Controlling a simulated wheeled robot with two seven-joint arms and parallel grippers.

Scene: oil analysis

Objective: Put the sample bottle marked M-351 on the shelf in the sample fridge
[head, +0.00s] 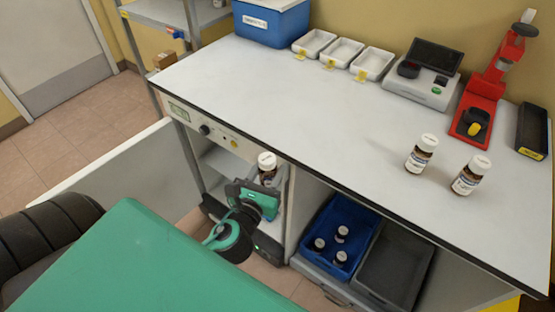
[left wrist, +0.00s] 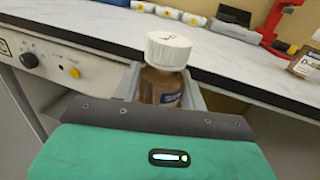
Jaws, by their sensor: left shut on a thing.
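My left gripper (head: 258,190) is shut on a brown sample bottle (head: 267,168) with a white cap. The bottle is upright in the opening of the sample fridge (head: 198,128) under the bench, whose door (head: 130,165) stands open to the left. In the left wrist view, the bottle (left wrist: 167,84) rises behind the green gripper body, its cap near bench-top height. The bottle's label is mostly hidden, so its mark cannot be read. A pale fridge shelf (head: 228,165) shows beside the gripper. Whether the bottle touches a shelf cannot be told. My right gripper is not in view.
Two brown bottles (head: 421,153) (head: 471,175) stand on the bench top (head: 300,95). A blue crate (head: 341,235) with several bottles and a dark grey crate (head: 398,262) are under the bench, right of the fridge. White trays (head: 343,52) and a red device (head: 487,95) stand at the back.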

